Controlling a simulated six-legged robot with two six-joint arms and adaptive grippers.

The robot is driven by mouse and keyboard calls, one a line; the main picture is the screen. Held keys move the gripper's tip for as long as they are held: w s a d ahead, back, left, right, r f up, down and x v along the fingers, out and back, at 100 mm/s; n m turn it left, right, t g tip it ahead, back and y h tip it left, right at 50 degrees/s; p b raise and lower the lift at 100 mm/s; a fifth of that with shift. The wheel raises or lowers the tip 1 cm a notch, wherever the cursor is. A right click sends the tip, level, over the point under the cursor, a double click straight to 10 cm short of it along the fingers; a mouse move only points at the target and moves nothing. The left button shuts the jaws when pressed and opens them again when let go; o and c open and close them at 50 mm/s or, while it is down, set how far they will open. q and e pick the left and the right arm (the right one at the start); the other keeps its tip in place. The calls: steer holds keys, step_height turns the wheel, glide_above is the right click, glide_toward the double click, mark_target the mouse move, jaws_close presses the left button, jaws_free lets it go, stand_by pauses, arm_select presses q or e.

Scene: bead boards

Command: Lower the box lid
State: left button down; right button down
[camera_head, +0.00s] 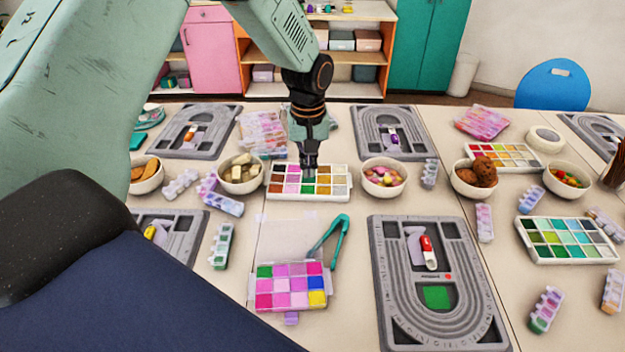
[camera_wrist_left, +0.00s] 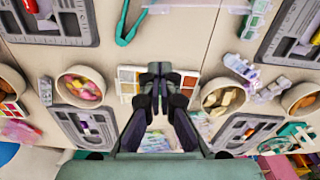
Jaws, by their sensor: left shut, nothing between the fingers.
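A clear box (camera_head: 290,287) with pink, purple, green, blue and yellow bead compartments sits on the table at the front centre in the head view. A faint, see-through panel (camera_head: 283,238), which looks like its lid, shows behind it; I cannot tell its exact angle. My left gripper (camera_head: 309,174) points down, shut and empty, over a white bead tray (camera_head: 342,193) behind the box, clear of the box. In the left wrist view the shut fingers (camera_wrist_left: 160,70) are in front of the same tray (camera_wrist_left: 126,73). My right gripper is not in view.
Teal tweezers (camera_head: 338,238) lie right behind the box. A grey bead board (camera_head: 383,290) is to its right. Bowls (camera_head: 240,175) (camera_head: 384,173) flank the white tray. Small pill-style bead cases (camera_head: 222,246) stand around. Bare table shows left of the box.

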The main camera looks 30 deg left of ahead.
arm_select(q)
step_height(320, 180, down, 8)
steer(key=s+d+p, duration=0.1)
steer(key=s+d, duration=0.1)
steer(key=shift+s, duration=0.4)
steer(key=shift+w+f, duration=0.1)
